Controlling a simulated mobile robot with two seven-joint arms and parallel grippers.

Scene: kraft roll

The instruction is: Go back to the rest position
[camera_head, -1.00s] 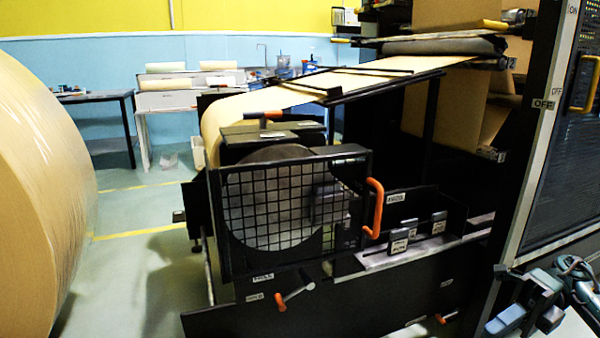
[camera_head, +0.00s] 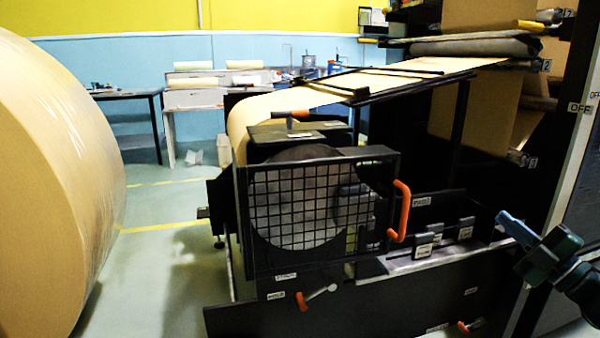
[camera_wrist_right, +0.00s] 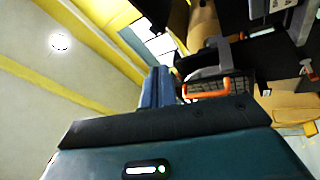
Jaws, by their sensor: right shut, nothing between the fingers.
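My right gripper (camera_head: 508,222) is at the right side of the head view, in front of the machine's right part. It is shut and empty, its blue fingers together and pointing up and left. In the right wrist view its blue fingers (camera_wrist_right: 157,88) stand close together, apart from the machine. The machine's mesh guard (camera_head: 310,208) with an orange handle (camera_head: 401,210) is left of the gripper. The handle also shows in the right wrist view (camera_wrist_right: 207,90). My left gripper is not in view.
A large kraft roll (camera_head: 55,190) fills the left side. A brown paper web (camera_head: 330,88) runs up to the rollers. Tables (camera_head: 135,95) stand by the blue wall. The floor between roll and machine is free (camera_head: 165,265).

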